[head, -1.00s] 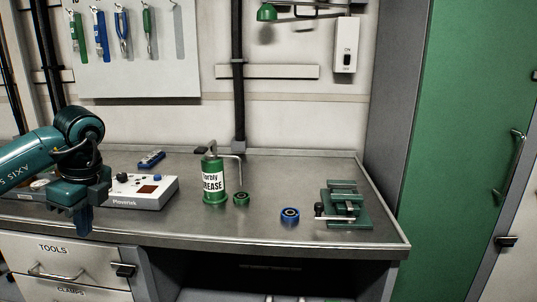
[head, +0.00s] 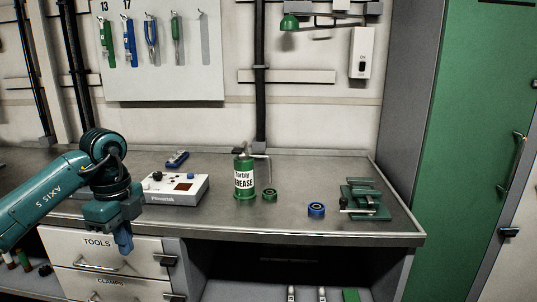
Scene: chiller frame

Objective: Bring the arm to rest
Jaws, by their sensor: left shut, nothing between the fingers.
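My left arm (head: 55,195) comes in from the left in the head view, teal and bent at a dark joint. The gripper is shut and empty. It touches no object that I can make out. My right gripper does not show.
The metal bench (head: 285,215) holds a white control box (head: 175,190), a green grease can (head: 244,178), a green ring (head: 269,195), a blue ring (head: 316,209) and a green vise (head: 364,200). A tool board (head: 162,70) hangs behind. A green cabinet (head: 470,150) stands right.

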